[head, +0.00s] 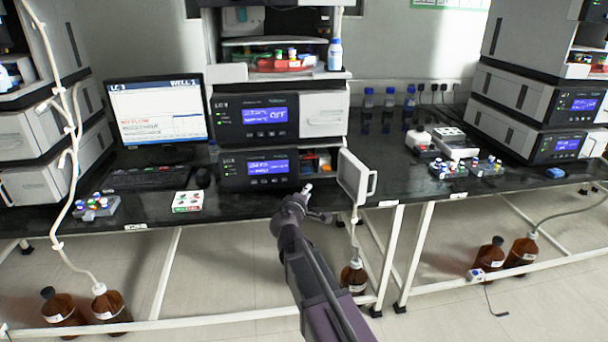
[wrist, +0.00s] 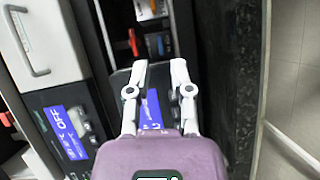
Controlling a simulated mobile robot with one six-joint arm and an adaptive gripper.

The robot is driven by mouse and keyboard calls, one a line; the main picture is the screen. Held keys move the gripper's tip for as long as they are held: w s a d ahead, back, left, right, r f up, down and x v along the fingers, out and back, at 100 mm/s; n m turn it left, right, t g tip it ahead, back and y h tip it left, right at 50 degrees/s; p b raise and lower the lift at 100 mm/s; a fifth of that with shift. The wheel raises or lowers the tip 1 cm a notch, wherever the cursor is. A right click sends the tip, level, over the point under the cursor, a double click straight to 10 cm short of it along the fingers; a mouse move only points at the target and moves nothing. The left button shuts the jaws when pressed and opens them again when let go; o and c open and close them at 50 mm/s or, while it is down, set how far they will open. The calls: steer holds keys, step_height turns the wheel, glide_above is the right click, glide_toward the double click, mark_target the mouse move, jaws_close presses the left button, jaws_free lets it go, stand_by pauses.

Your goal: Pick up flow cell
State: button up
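My gripper (head: 305,189) is in front of the bench edge, just below the lower instrument module (head: 230,172) in the middle stack. In the wrist view my gripper (wrist: 159,66) has its two fingers apart with nothing between them. The module's open compartment (head: 317,161) holds small red, orange and blue-grey parts. In the wrist view a blue-grey part (wrist: 157,44) and a white-labelled part (wrist: 148,10) show ahead of the fingertips. I cannot tell which of these, if any, is the flow cell.
The module's white door (head: 357,177) stands open to the right of my gripper. A white box (head: 187,201) and a vial rack (head: 96,207) lie on the left bench. The dark bench front edge (wrist: 240,75) runs close beside my gripper.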

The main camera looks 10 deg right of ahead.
steer(key=a, duration=0.1)
steer(key=w+a+n+t+b, duration=0.1)
steer(key=a+n+y, duration=0.1)
steer(key=shift+w+f+t, duration=0.3)
steer(key=shift+w+f, duration=0.05)
glide_toward(306, 170)
steer(key=shift+f+x, duration=0.15)
steer(key=shift+x, duration=1.1)
steer(key=shift+f+x, duration=0.15)
steer(key=shift+x, duration=1.1)
steer(key=shift+x, duration=2.6)
steer(key=shift+r, duration=0.1)
steer(key=shift+c, duration=0.2)
jaws_close()
